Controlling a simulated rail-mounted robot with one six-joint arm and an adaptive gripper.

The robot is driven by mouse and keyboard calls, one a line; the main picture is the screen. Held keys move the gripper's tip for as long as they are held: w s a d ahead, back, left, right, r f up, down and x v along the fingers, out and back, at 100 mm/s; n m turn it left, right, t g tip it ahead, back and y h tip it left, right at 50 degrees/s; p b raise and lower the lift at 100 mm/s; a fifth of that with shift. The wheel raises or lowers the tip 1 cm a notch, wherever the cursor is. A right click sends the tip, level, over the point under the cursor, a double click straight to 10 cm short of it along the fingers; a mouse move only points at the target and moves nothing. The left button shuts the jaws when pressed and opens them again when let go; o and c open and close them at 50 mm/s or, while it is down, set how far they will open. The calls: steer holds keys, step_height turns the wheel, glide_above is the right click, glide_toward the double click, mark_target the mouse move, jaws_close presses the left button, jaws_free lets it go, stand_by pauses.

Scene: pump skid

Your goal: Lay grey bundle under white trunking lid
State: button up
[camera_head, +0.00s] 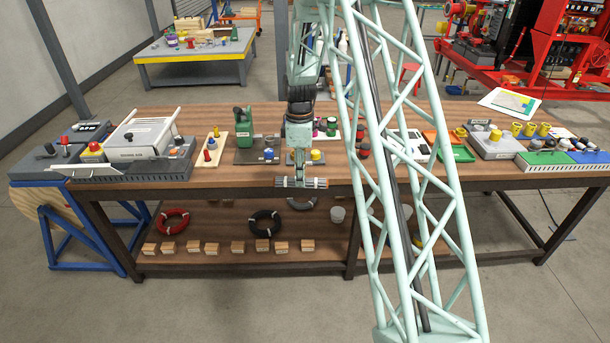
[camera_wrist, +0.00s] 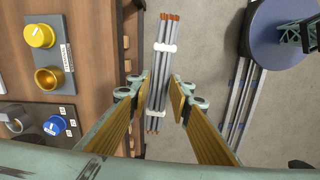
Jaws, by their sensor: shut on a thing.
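A grey bundle (camera_head: 318,183) of thin rods or cables with copper-coloured ends hangs level in front of the bench's front edge. In the wrist view the bundle (camera_wrist: 158,65) has two white ties and runs lengthwise between the fingers. My gripper (camera_head: 301,176) is shut on it near the middle, and the fingers (camera_wrist: 160,98) stand on both sides of it. I cannot tell for sure whether this is the trunking lid.
Coils and small wooden blocks lie on the lower shelf. Floor in front is clear.

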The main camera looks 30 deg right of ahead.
steer(key=s+a+r+m, duration=0.1)
steer(key=a+m, duration=0.4)
steer(key=a, duration=0.7)
steer(key=s+a+r+m, duration=0.1)
steer(key=a+m, duration=0.4)
steer(key=a, duration=0.8)
steer(key=shift+r+m, duration=0.4)
steer(key=shift+r, duration=0.3)
steer(key=shift+a, duration=0.1)
